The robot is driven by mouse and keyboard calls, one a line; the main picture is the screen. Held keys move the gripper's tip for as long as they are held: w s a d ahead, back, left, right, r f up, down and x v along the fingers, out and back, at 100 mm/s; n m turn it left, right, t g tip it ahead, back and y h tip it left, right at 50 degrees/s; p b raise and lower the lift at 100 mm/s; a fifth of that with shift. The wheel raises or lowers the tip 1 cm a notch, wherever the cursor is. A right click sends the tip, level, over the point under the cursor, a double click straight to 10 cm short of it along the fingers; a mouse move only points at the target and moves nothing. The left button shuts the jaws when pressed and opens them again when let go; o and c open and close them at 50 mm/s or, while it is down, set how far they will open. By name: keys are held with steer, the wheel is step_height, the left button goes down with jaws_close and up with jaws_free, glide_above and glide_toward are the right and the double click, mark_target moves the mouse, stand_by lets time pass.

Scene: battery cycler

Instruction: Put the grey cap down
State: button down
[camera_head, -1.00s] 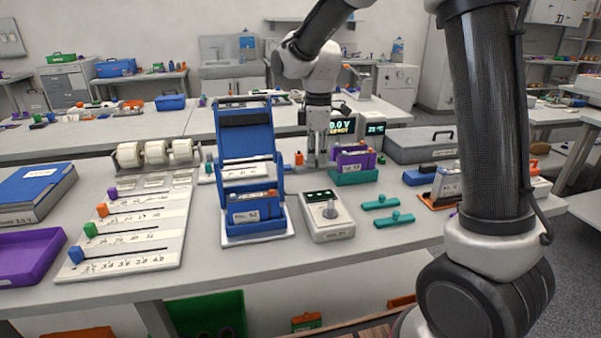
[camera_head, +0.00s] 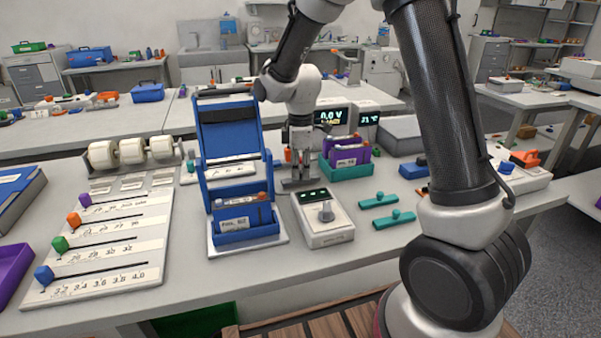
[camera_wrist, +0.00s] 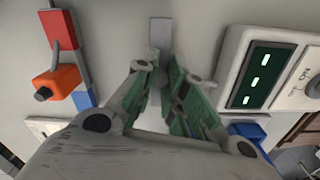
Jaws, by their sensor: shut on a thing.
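My gripper (camera_head: 297,170) points down just behind the grey-white tester with a green display (camera_head: 324,218), low over the table. It is shut on the grey cap (camera_wrist: 160,35), a small grey block that shows past the fingertips (camera_wrist: 158,68) in the wrist view. In the head view the cap (camera_head: 297,186) is small and close to the tabletop; I cannot tell whether it touches it. The fingers have green inner pads.
The blue holder (camera_head: 243,222) stands left of my gripper, the green tray with purple packs (camera_head: 347,171) to its right. An orange item (camera_wrist: 56,84) is near in the wrist view. Two teal clips (camera_head: 379,200) lie further right. Bare tabletop lies around the cap.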

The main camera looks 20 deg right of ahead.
mark_target(301, 172)
steer(key=shift+f, duration=0.4)
steer(key=shift+f, duration=0.15)
steer(key=c, duration=1.5)
jaws_free()
steer(key=shift+o, duration=0.2)
step_height(301, 172, up, 12)
steer(key=r, duration=0.1)
steer(key=s+d+r+m+t, duration=0.1)
steer(key=s+d+r+m, duration=0.25)
steer(key=s+d, duration=0.2)
steer(key=s+d+r+m+t, duration=0.1)
steer(key=s+d+m, duration=0.3)
steer(key=s, duration=0.6)
steer(key=s+d+r+m+t, duration=0.2)
steer(key=s+d+m, duration=0.3)
steer(key=s, duration=0.6)
steer(key=shift+d+m, duration=0.25)
steer(key=shift+m, duration=1)
